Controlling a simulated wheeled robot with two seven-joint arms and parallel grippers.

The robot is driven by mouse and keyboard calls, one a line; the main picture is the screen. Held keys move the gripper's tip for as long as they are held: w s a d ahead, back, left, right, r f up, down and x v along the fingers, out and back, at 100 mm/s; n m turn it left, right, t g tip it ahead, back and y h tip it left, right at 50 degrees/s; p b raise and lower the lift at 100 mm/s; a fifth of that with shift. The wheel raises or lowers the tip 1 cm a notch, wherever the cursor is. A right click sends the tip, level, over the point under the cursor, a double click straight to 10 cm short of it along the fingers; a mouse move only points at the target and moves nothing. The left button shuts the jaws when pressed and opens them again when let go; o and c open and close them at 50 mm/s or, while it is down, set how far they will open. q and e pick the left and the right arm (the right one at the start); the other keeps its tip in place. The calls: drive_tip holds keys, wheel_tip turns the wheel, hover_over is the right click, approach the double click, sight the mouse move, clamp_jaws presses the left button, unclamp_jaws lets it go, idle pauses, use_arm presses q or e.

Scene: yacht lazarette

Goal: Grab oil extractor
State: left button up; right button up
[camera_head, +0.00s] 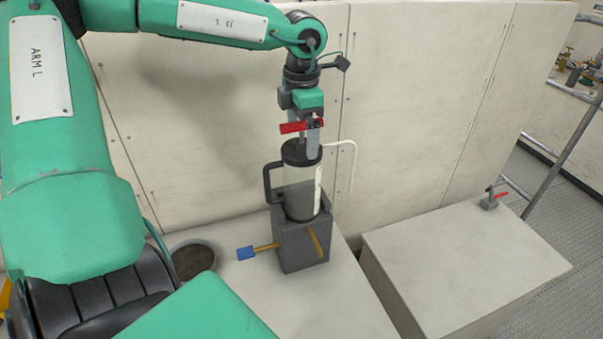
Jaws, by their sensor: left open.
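The oil extractor (301,185) is an upright cylinder with a dark top, a clear-grey body, a black side handle on its left and a pale bent tube on its right. Its lower end sits in a dark grey box-like holder (303,245). My left gripper (313,145) points down at the extractor's top and is open. Its fingers overlap the top in this view; I cannot tell whether they touch it. A red piece (293,128) shows beside the fingers. My right gripper is not in view.
A blue-ended tool with a yellow shaft (246,253) lies left of the holder. A round dark recess (193,260) is further left. A pale panel wall (215,130) stands close behind.

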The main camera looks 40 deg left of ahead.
sight(301, 175)
use_arm(q)
drive_tip(key=shift+w+a+f+p, duration=0.15)
drive_tip(key=shift+f+p, duration=0.1)
drive_tip(key=shift+f, duration=0.3)
drive_tip(key=shift+s+a+f+p, duration=0.1)
drive_tip(key=shift+f+p, duration=0.1)
drive_tip(key=shift+f, duration=0.3)
drive_tip(key=shift+d+f, duration=0.1)
drive_tip(key=shift+f, duration=0.4)
drive_tip(key=shift+w, duration=0.1)
drive_tip(key=c, duration=1.9)
